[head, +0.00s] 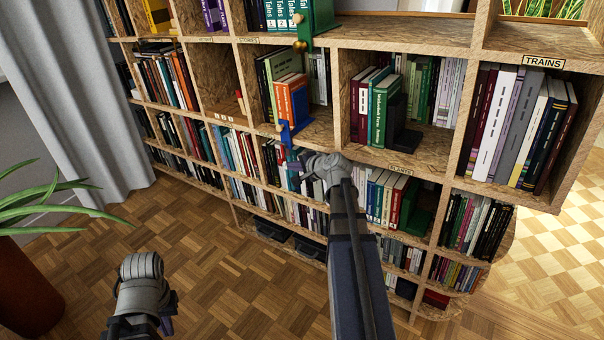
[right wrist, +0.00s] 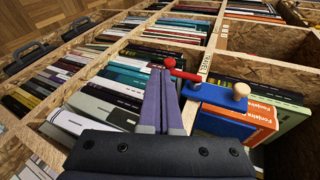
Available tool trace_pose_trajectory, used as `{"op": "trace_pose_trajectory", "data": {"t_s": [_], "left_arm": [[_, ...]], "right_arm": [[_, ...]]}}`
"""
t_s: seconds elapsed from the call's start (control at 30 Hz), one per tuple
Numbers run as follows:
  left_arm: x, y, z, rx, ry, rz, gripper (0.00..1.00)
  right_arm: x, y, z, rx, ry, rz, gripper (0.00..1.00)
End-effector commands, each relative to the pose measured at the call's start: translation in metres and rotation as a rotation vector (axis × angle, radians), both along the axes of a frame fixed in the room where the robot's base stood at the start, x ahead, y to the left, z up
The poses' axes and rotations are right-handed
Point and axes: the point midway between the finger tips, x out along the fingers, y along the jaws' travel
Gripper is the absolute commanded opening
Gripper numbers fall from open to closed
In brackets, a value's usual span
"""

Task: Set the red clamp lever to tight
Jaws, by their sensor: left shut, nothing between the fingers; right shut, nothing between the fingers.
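The red clamp lever (right wrist: 184,73) shows in the right wrist view. Its red ball end points left, away from a blue clamp (right wrist: 215,94) with a round wooden knob (right wrist: 240,90). The blue clamp (head: 287,131) sits at a shelf's front edge in the head view; the lever cannot be made out there. My right gripper (head: 303,164) is shut and empty, just below the clamp. Its purple fingertips (right wrist: 161,72) are close beside the lever's ball; whether they touch cannot be told. My left gripper (head: 167,309) is low over the floor, away from the shelves, shut and empty.
The wooden bookcase (head: 411,158) is filled with books. An orange book (head: 292,101) stands just behind the clamp. A green fitting (head: 320,18) with a brass knob is above. A plant (head: 40,200) and a grey curtain (head: 85,110) are left. The parquet floor (head: 215,275) is clear.

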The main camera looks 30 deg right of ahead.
Motion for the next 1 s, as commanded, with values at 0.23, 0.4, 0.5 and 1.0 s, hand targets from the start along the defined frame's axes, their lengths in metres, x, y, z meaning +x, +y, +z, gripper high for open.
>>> {"op": "trace_pose_trajectory", "data": {"t_s": [0.23, 0.4, 0.5, 1.0], "left_arm": [[0.000, 0.000, -0.007, 0.002, -0.001, 0.000, 0.00], [0.000, 0.000, -0.007, 0.002, -0.001, 0.000, 0.00], [0.000, 0.000, -0.007, 0.002, -0.001, 0.000, 0.00], [0.000, 0.000, -0.021, 0.002, -0.001, -0.002, 0.00]], "right_arm": [[0.028, 0.002, -0.007, 0.001, 0.000, 0.001, 0.00], [0.032, 0.003, -0.007, 0.000, 0.000, 0.000, 0.00], [0.032, 0.003, -0.007, 0.000, 0.000, 0.000, 0.00], [0.033, 0.004, -0.012, 0.021, -0.046, 0.002, 0.00]]}}
